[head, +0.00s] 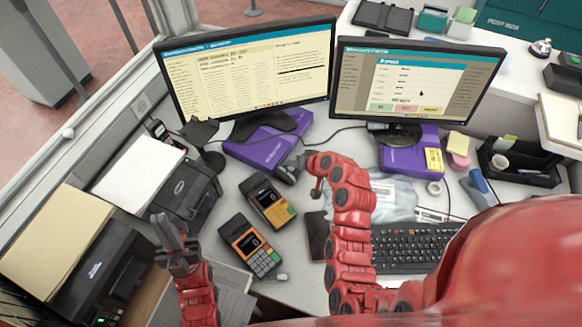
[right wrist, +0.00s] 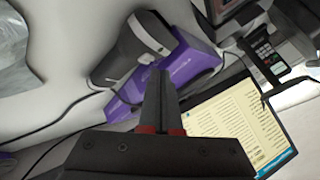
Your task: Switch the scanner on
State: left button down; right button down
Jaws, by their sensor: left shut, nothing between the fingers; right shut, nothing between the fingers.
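The scanner (head: 290,168), a dark grey and black hand-held device, lies by the front edge of a purple box under the left monitor. In the right wrist view the scanner (right wrist: 128,52) lies just beyond my fingertips, with a light switch-like part on its side. I cannot tell whether it is on. My right gripper (right wrist: 162,75) is shut and empty, pointing toward the scanner and the box, with a small gap seeming to remain. In the head view it is largely hidden by its red arm. My left gripper (head: 172,228) is shut and empty at the lower left, away from the scanner.
Two card terminals (head: 267,202) (head: 250,245) stand between my arms. A purple box (head: 262,140) carries the left monitor (head: 250,75). A keyboard (head: 420,247) and a grey parcel bag (head: 396,200) lie right of my right arm. Printers (head: 188,192) stand at the left.

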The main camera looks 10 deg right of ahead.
aim_at(293, 171)
dwell(0.6)
jog(key=shift+f+b, duration=0.4)
jog(key=shift+b, duration=0.1)
jog(key=shift+f+b, duration=0.3)
jog(key=shift+f, duration=0.1)
dwell(0.4)
jog(key=shift+r, duration=0.15)
jog(key=shift+r+p, duration=0.3)
jog(key=shift+r, duration=0.4)
jog(key=shift+r+p, duration=1.1)
jog(key=shift+r, duration=1.4)
